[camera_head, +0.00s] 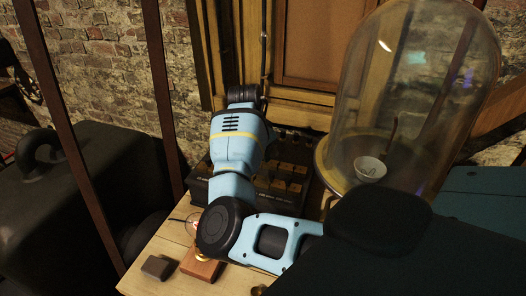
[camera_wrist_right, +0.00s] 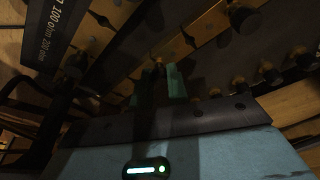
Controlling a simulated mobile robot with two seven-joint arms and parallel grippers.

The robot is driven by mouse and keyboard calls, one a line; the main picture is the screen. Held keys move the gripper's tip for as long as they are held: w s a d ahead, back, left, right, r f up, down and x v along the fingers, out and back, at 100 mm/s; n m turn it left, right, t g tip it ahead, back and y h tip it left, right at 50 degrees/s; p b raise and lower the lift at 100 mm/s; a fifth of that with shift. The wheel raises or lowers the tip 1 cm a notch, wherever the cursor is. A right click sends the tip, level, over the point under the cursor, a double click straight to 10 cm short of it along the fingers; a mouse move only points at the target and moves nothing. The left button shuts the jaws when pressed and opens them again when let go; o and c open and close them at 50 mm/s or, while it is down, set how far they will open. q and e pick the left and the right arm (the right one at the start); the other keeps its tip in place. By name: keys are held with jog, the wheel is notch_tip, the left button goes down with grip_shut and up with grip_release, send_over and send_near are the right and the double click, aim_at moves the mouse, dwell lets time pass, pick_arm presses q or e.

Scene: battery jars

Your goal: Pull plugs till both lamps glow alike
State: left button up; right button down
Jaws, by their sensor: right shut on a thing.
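The dark resistance box (camera_head: 205,188) with rows of brass blocks (camera_head: 292,170) and plugs stands on the wooden table, partly behind my right arm. In the right wrist view, its label strip (camera_wrist_right: 62,30) reads 100 ohm and 200 ohm, and several dark plugs (camera_wrist_right: 244,20) stand in the brass. My right gripper (camera_wrist_right: 160,82) is shut on a plug (camera_wrist_right: 158,62) at the brass row; whether the plug is seated is too dark to tell. One lamp (camera_head: 191,222) shows beside my arm, with its base partly covered. A second lamp is not visible. My left gripper is out of view.
A large glass dome (camera_head: 425,90) over a small white cup (camera_head: 370,168) stands right of the box. A small dark block (camera_head: 157,267) and a reddish wooden block (camera_head: 201,268) are at the table's front. A dark post (camera_head: 160,90) rises at the left.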

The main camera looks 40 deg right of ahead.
jog(key=c, duration=1.3)
grip_release()
jog(key=v, duration=0.7)
jog(key=shift+a+r, duration=0.1)
jog(key=shift+r, duration=0.3)
